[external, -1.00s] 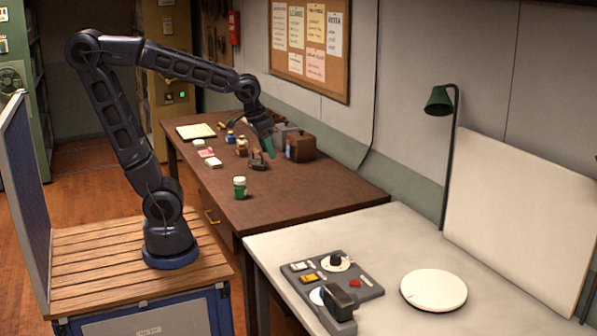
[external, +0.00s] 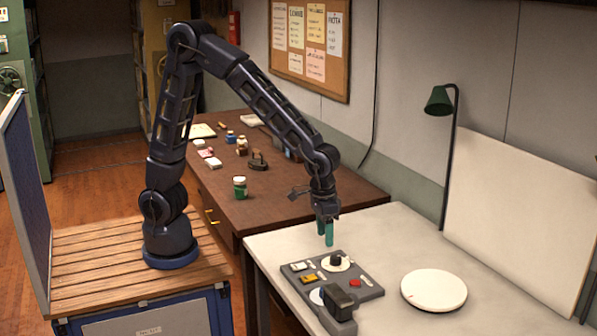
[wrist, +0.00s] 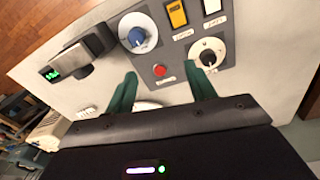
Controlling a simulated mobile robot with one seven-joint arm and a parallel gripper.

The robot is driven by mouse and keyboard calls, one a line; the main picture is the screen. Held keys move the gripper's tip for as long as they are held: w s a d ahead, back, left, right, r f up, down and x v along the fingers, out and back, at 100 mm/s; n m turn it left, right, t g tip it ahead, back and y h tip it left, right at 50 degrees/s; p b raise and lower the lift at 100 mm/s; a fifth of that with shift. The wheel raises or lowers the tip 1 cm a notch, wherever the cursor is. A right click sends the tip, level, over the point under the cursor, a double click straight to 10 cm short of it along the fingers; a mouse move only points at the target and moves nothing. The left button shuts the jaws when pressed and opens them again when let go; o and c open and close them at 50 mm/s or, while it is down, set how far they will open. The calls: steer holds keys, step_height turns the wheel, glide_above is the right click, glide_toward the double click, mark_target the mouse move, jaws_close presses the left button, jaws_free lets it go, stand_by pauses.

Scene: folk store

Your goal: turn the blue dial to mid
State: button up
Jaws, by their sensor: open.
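The blue dial (wrist: 137,37) sits on a white round plate on the grey control panel (wrist: 180,82), at the upper left of the wrist view. In the external view the dial itself is mostly hidden behind a dark box, with only part of its white plate showing. My gripper (external: 325,232) is above the panel's far edge, pointing down, with green fingers. In the wrist view the fingers (wrist: 165,92) are spread apart with nothing between them. The blue dial lies beyond the fingertips, apart from them.
The panel also has a black dial (wrist: 208,57), a red button (wrist: 160,70), a yellow switch (wrist: 177,13) and a white switch (wrist: 212,5). A dark box with a green display (wrist: 75,57) stands beside the blue dial. A white disc (external: 434,290) lies right of the panel.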

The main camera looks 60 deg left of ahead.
steer(key=d+f, duration=0.1)
steer(key=f, duration=0.3)
steer(key=s+d+f, duration=0.1)
steer(key=d+f, duration=0.1)
steer(key=f, duration=0.3)
steer(key=s+d+f, duration=0.1)
steer(key=d+f, duration=0.1)
steer(key=f, duration=0.3)
steer(key=shift+s+d+f, duration=0.1)
steer(key=shift+d+f, duration=0.05)
steer(key=c, duration=1)
